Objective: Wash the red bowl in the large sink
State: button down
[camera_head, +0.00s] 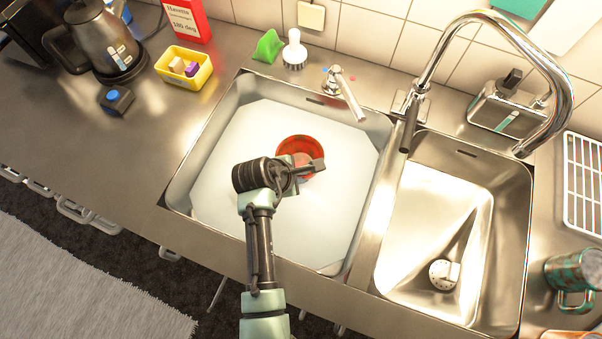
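The red bowl (297,147) is in the large sink (220,118), the left of the two basins, near its middle. A pale area, water or foam I cannot tell, covers much of the basin floor around the bowl. My gripper (318,167) is over the large sink at the bowl's near side, and it overlaps the bowl's lower part in the picture. A pinkish round patch shows inside the bowl beside my gripper; I cannot tell what it is. Whether the fingers are open, or touch the bowl, does not show clearly.
A short tap (343,92) stands behind the large sink. A tall curved tap (468,22) rises behind the small sink (500,205). A white brush (294,50) and green wedge (268,46) stand at the back. A yellow tub (171,80) and kettle (98,40) are left; a mug (572,275) is right.

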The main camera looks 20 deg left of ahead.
jog(key=shift+f+b, duration=1.65)
jog(key=shift+f, duration=0.05)
jog(key=shift+f+b, duration=0.6)
jog(key=shift+f, duration=0.4)
dwell(2.5)
notch_tip(320, 180, up, 8)
jog(key=p, duration=0.9)
jog(key=shift+r, duration=0.1)
dwell(1.1)
